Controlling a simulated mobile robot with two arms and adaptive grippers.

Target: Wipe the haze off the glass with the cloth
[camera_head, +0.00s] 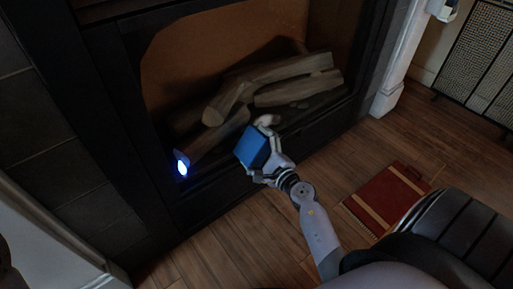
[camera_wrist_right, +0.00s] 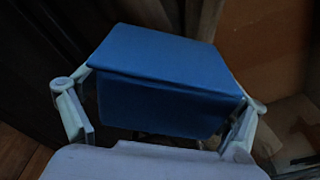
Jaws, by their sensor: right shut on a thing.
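My right gripper (camera_head: 262,150) is shut on a blue cloth (camera_head: 253,146), which looks like a thick folded block. In the right wrist view the cloth (camera_wrist_right: 165,75) sits between the two fingers of the gripper (camera_wrist_right: 165,118). The gripper is in front of the lower part of a dark-framed fireplace; I cannot tell whether the cloth touches its glass (camera_head: 200,60). Behind the glass a brown back wall and several pale logs show. I cannot clearly make out the haze. My left gripper is not in view.
A small bright bluish-white light (camera_head: 182,167) shows at the fireplace's lower left. A dark mesh screen (camera_head: 480,55) stands at the upper right. Bare floor (camera_head: 225,255) lies before the fireplace.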

